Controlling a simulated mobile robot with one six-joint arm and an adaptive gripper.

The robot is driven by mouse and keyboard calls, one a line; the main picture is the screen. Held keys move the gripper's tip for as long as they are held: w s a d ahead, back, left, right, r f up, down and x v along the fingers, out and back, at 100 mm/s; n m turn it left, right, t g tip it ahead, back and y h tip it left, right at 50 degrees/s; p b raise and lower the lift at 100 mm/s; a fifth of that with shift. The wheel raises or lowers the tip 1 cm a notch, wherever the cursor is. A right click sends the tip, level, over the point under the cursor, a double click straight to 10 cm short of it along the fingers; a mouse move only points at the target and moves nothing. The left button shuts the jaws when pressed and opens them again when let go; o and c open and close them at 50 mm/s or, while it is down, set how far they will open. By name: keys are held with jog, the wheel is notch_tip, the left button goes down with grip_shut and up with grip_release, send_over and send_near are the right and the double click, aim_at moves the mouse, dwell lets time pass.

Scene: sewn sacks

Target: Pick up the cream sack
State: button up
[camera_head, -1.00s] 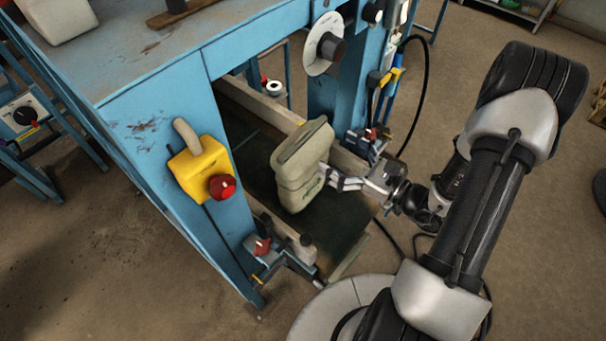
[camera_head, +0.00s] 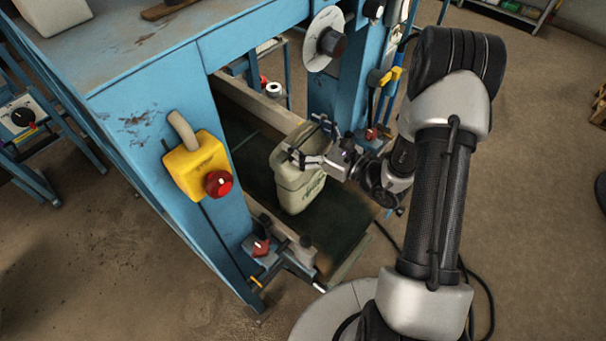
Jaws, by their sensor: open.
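The cream sack (camera_head: 296,192) stands upright on the dark green belt (camera_head: 335,228) inside the blue machine frame. It has faint green print on its front. My gripper (camera_head: 308,142) is open at the top of the sack. One finger shows on the near side of the sack's top and the other on the far side. The fingers and gripper body hide part of the top. I cannot tell whether the fingers touch the sack.
Blue posts (camera_head: 204,150) and a tabletop flank the belt. A yellow switch box with a red button (camera_head: 218,183) sits on the left post. Guide rails (camera_head: 277,238) with clamps edge the belt. A white disc (camera_head: 326,38) hangs above.

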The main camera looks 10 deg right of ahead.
grip_shut()
jog(key=shift+w+r, duration=0.1)
jog(key=shift+r, duration=0.1)
dwell(1.1)
